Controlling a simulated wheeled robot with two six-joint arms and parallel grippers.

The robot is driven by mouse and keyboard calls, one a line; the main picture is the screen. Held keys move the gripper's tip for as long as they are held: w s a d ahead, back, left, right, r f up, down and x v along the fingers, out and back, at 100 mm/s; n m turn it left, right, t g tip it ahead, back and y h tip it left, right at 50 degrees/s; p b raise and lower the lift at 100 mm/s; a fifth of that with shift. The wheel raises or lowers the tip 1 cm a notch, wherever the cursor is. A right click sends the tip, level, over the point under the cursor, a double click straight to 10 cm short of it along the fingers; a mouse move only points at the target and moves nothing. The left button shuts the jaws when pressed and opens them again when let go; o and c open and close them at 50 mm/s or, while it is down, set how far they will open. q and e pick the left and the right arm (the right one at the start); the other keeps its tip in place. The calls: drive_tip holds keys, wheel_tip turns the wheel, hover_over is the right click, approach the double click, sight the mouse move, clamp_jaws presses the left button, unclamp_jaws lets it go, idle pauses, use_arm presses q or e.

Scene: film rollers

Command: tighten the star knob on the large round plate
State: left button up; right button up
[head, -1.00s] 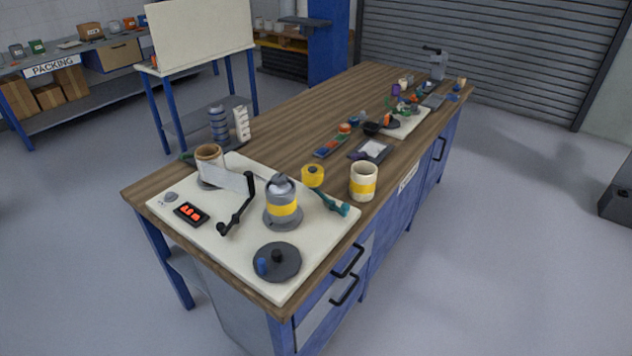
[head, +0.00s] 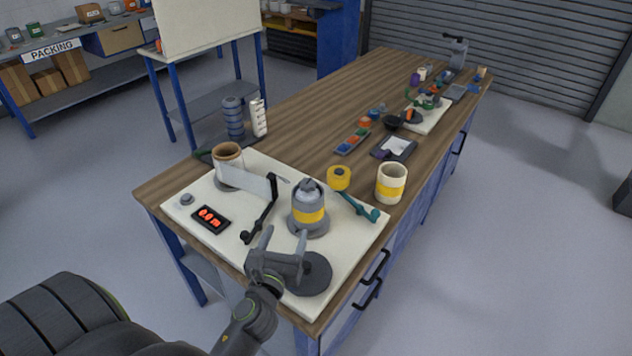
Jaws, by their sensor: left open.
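A dark grey round plate (head: 318,272) lies at the front right corner of the white board. My left gripper covers its left part, and the blue and black knobs on it are hidden now. Behind it stands a grey roller with a yellow band (head: 308,215) on a round grey base. A grey knob (head: 309,186) tops this roller; its star shape is too small to make out. My left gripper (head: 285,238) is open, fingers pointing up and away, in front of the roller and over the plate's left side in the picture. No contact is clear. My right gripper is out of view.
The white board (head: 205,268) also holds a black crank (head: 260,215), a brown-rimmed roll (head: 228,165) and a red display (head: 211,219). A yellow tape roll (head: 339,178) and a yellow-banded cup (head: 391,182) stand right of the roller.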

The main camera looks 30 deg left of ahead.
sight(305, 191)
use_arm(q)
drive_tip(key=shift+m, duration=0.4)
drive_tip(key=x, duration=1.1)
drive_tip(key=d+x, duration=0.1)
drive_tip(key=x, duration=0.5)
drive_tip(key=shift+w+a+r, duration=0.1)
drive_tip(key=shift+w+r, duration=0.2)
drive_tip(key=shift+r, duration=0.1)
drive_tip(key=c, duration=1)
